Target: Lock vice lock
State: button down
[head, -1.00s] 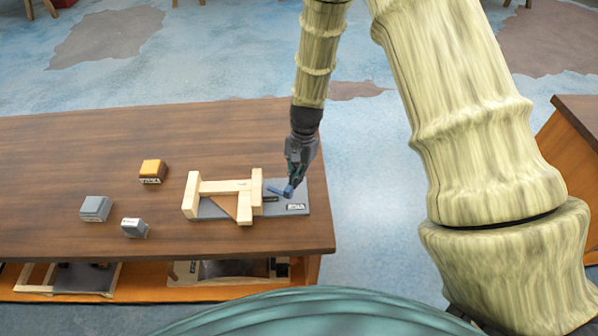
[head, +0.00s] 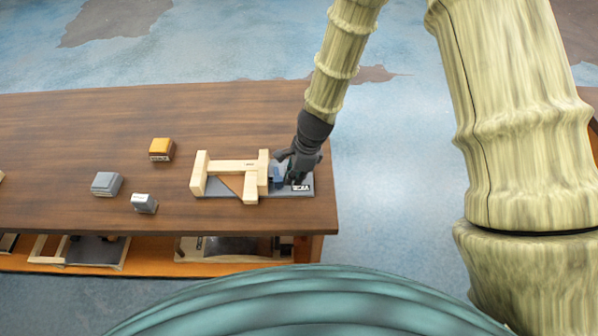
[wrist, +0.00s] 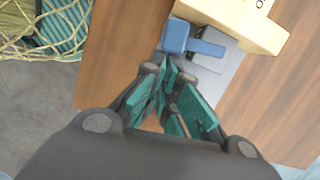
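The grey vice plate (head: 222,188) lies on the table and holds a pale wooden bodyframe (head: 235,167). A small VICE label (head: 301,187) shows at its right end. The blue vice lock lever (head: 276,174) is by the frame's right end, partly covered by my gripper. In the wrist view the lever (wrist: 207,47) reaches toward the frame's pale wood (wrist: 240,22), with a thicker blue block (wrist: 175,36) at its other end. My gripper (head: 285,174) is low over the plate's right end. In the wrist view its fingertips (wrist: 168,72) are drawn together just short of the blue block, with nothing seen between them.
The table's right edge is close beside the plate. More wooden frames (head: 80,251) lie on the shelf below.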

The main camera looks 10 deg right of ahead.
jog(key=shift+s+a, duration=0.2)
jog(key=shift+a, duration=0.2)
jog(key=shift+s+a, duration=0.1)
jog(key=shift+a, duration=0.05)
dwell(0.4)
jog(key=d, duration=0.2)
jog(key=d+p, duration=0.1)
jog(key=d, duration=0.1)
jog(key=shift+s, duration=0.2)
jog(key=shift+d+r, duration=0.2)
jog(key=shift+r, duration=0.05)
jog(key=b+v, duration=0.2)
jog(key=v, duration=0.7)
jog(key=shift+s+r+b, duration=0.2)
jog(key=shift+r+b, duration=0.05)
jog(key=shift+b, duration=0.1)
jog(key=shift+a, duration=0.1)
